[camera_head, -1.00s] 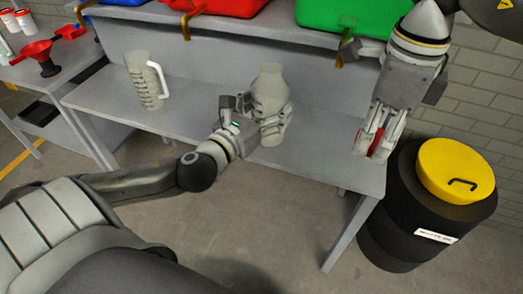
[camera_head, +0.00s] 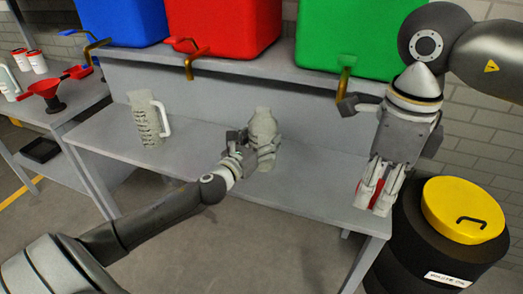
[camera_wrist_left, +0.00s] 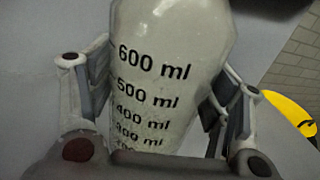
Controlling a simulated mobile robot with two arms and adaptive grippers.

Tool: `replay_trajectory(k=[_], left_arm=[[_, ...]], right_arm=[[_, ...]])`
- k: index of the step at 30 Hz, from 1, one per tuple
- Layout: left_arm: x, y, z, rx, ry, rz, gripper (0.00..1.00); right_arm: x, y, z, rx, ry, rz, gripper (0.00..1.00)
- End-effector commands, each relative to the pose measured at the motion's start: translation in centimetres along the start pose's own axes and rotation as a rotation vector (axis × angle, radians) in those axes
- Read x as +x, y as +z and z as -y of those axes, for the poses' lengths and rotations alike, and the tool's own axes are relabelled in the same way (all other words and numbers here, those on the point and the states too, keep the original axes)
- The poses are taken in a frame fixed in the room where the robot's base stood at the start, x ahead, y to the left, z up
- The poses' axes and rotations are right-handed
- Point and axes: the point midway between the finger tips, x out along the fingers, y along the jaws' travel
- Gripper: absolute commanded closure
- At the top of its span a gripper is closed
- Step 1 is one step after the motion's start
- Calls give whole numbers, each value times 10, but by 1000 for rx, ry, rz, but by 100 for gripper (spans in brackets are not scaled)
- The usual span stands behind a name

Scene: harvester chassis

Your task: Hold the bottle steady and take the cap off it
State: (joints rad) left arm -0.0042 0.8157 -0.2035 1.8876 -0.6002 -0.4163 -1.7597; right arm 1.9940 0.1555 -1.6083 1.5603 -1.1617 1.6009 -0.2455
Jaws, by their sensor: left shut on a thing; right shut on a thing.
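The pale grey-green bottle (camera_head: 264,124) is upright at the middle of the workbench. My left gripper (camera_head: 250,152) is shut around its body. In the left wrist view the bottle (camera_wrist_left: 165,65) shows black millilitre marks between the two fingers. No cap is visible on its top in the head view. My right gripper (camera_head: 378,190) is at the bench's right end, apart from the bottle, fingers pointing down. It is shut on a small red thing (camera_head: 368,190), which looks like the cap and is mostly hidden by the fingers. I cannot tell whether the bottle touches the bench.
A measuring jug (camera_head: 146,120) with a white handle stands on the workbench (camera_head: 200,148) to the left. Blue, red (camera_head: 225,25) and green (camera_head: 350,35) containers with taps sit on the shelf above. A black drum with a yellow lid (camera_head: 462,210) stands at the right.

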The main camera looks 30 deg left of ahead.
Motion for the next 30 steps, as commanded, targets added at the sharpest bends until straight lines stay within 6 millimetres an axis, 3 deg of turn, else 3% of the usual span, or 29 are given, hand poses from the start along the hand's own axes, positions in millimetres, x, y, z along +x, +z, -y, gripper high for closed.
replay_trajectory(k=[9,23,24,28,30], left_arm=[[6,-34,-3,-4,2,1,94],[6,-42,-3,0,0,1,94],[6,-41,-3,0,0,1,22],[6,-41,-3,0,0,1,6],[6,-41,-3,0,0,1,6]], right_arm=[[8,0,0,0,0,0,82],[12,0,0,0,0,0,82],[10,0,0,0,0,0,82],[10,0,0,0,0,0,82],[10,0,0,0,0,0,82]])
